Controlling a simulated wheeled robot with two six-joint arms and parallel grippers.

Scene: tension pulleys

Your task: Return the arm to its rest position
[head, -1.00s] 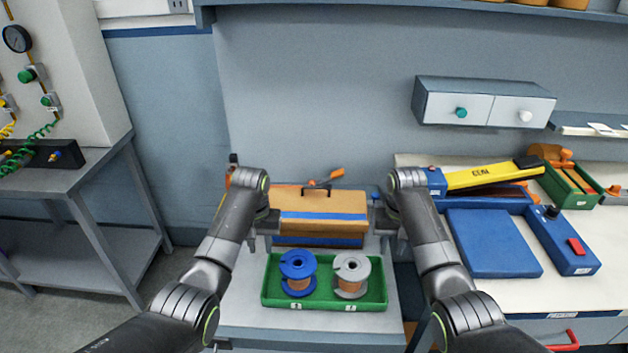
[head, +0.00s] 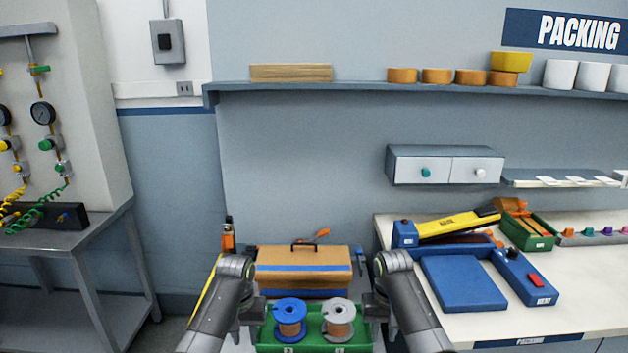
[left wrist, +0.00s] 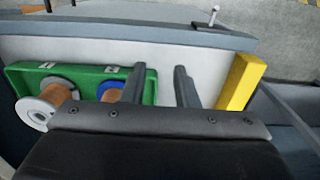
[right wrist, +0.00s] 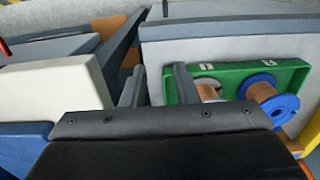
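My left gripper (left wrist: 160,82) is open and empty in the left wrist view, beside the green tray (left wrist: 28,78). My right gripper (right wrist: 158,82) is open and empty in the right wrist view, at the tray's other side. In the head view both arms reach forward, one on each side of the tray (head: 262,343). A blue spool (head: 290,309) and a grey spool (head: 338,310), both wound with copper-coloured wire, stand upright in it side by side. The tray's front is cut off by the head view's lower edge.
A brown case (head: 303,264) with a blue stripe stands behind the tray. To the right, the packing bench (head: 400,222) holds a blue sealer with a yellow arm (head: 460,224). A yellow bar (left wrist: 242,80) lies beside my left gripper. A drawer unit (head: 444,165) hangs on the wall.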

